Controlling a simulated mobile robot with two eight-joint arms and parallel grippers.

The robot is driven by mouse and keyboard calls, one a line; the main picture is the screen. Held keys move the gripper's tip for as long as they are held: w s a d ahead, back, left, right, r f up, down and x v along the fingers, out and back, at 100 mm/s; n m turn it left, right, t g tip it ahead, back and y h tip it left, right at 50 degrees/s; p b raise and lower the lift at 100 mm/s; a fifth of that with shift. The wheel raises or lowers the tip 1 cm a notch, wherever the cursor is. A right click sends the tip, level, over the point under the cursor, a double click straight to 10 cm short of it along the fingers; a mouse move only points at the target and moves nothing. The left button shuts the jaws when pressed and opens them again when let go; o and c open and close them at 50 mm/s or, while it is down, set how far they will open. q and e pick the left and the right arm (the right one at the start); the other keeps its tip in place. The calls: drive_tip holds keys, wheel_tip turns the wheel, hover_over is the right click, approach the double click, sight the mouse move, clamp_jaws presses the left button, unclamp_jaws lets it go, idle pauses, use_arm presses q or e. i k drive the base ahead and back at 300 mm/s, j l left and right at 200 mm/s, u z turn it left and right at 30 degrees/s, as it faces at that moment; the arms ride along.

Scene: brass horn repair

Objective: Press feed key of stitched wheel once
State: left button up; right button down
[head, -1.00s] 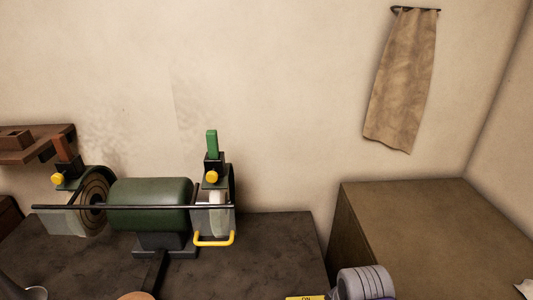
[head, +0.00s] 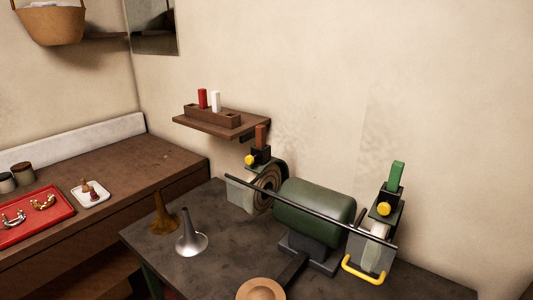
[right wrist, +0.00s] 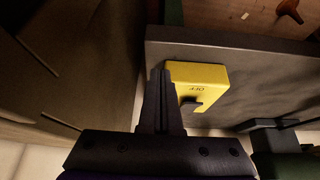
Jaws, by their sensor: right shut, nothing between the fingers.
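The green buffing machine (head: 315,207) stands on a dark bench in the head view. Its left wheel (head: 266,188) shows concentric stitch rings and is the stitched wheel. Above it a black holder (head: 261,154) carries a brown bar (head: 261,136), with a round yellow key (head: 249,159) on its front. My right gripper (right wrist: 160,75) is shut and empty, its fingers beside a yellow switch box (right wrist: 197,76) marked OFF in the right wrist view. I cannot tell whether they touch it. Neither gripper shows in the head view.
The right wheel (head: 370,251) has its own yellow key (head: 383,208) and green bar (head: 396,176). A black rod (head: 310,211) crosses in front of both wheels. Two horn bells (head: 190,240) stand left of the machine. A shelf (head: 210,126) hangs behind.

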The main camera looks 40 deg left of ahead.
sight(249, 160)
drive_tip(key=k+j+u, duration=0.15)
drive_tip(key=u, duration=0.2)
drive_tip(key=k+j+u, duration=0.1)
drive_tip(key=j+u, duration=0.25)
drive_tip(key=k+j+u, duration=0.1)
drive_tip(key=u, duration=0.25)
drive_tip(key=j, duration=0.1)
